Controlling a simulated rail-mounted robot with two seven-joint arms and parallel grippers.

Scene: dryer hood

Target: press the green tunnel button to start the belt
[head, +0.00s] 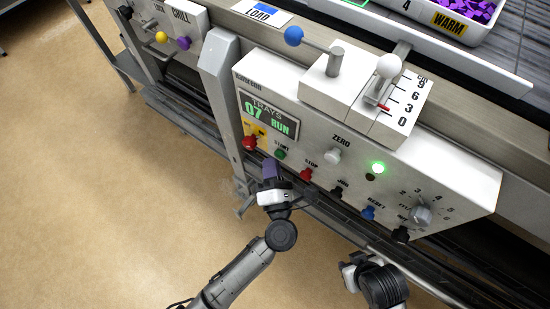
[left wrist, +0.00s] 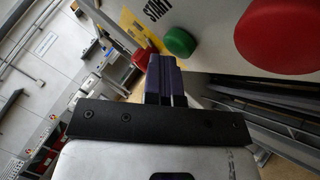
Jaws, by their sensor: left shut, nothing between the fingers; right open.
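The green button (head: 280,153), labelled START, sits on the lower row of the white control panel (head: 455,180). It is large in the left wrist view (left wrist: 180,41), just beyond and right of the fingertips. My left gripper (head: 270,165) is shut and empty, with dark purple fingers just below and left of the green button. In the left wrist view its fingertips (left wrist: 164,62) point toward the panel, with a small apparent gap to the button. My right gripper (head: 350,268) is low in the head view, below the panel; its fingers are hard to make out.
A red STOP button (head: 306,174) is right of the green one; a red mushroom button (head: 250,142) is left. Black, blue and white buttons and a dial (head: 420,215) share the panel. The display (head: 269,117) reads TRAYS 07 RUN. A green lamp (head: 378,168) glows. A metal post (head: 220,95) stands left.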

